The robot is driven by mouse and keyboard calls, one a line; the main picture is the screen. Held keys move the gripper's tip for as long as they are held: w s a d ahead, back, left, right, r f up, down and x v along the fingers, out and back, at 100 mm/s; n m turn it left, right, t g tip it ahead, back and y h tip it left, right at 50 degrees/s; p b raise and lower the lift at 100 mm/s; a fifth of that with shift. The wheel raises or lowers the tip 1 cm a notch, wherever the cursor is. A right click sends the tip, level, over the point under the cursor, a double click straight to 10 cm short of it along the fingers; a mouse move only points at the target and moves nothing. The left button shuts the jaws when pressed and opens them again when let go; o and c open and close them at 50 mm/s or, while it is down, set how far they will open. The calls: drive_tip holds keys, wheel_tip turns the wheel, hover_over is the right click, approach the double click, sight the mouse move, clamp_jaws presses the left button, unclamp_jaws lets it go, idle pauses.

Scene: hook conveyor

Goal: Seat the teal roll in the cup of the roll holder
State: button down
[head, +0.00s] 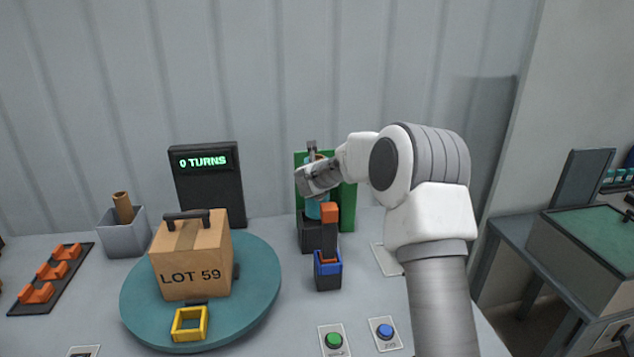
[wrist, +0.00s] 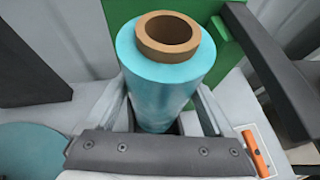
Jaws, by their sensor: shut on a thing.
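The teal roll (wrist: 165,85), with a brown core, stands upright between the fingers of my gripper (head: 319,180), which is shut on it. In the head view the roll (head: 313,209) shows just below the gripper, above a dark block. That dark block (head: 306,238), with a green panel (head: 347,196) behind it, looks like the roll holder. In the wrist view the roll's lower end goes down toward a dark opening between the fingers. Whether it is inside the cup or just above it cannot be told.
A dark post with an orange top (head: 329,213) and a blue collar (head: 328,266) stands just in front of the holder. A carton (head: 190,262) sits on a teal turntable (head: 258,290) at left. Green (head: 334,340) and blue (head: 385,331) buttons lie in front.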

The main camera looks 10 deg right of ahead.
drive_tip(key=shift+r, duration=0.25)
